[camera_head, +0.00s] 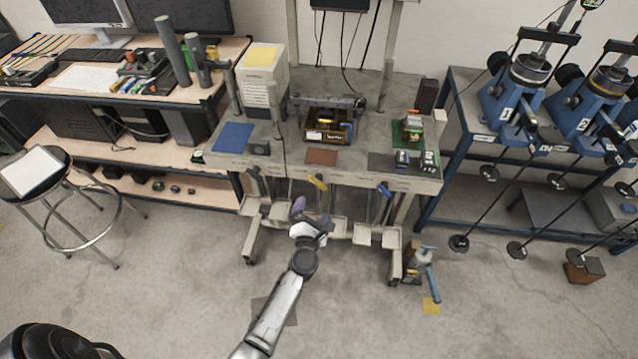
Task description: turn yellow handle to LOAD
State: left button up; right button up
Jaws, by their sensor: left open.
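The yellow handle (317,182) hangs at the front edge of the grey workbench (360,169), near its middle, and slants downward. A dark handle (255,174) is to its left and a blue handle (384,190) to its right. Any LOAD marking is too small to read. My left gripper (312,212) is open, with purple-grey fingertips. In the picture it is just below the yellow handle, with nothing seen between its fingers. I cannot tell how far apart in depth they are. My right gripper is not in view.
Pale trays (377,236) stick out low under the bench front. A stool (31,170) stands at left. A blue-framed rack with weighted levers (520,93) is at right. A blue-handled tool (429,270) stands by the bench's right leg. The floor in front is mostly clear.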

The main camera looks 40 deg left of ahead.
aim_at(319, 184)
pick_arm(q)
jog(key=b+x, duration=0.2)
jog(key=x, duration=0.8)
jog(key=shift+b, duration=0.35)
jog(key=shift+w+a, duration=0.3)
jog(key=shift+w, duration=0.25)
jog(key=c, duration=0.8)
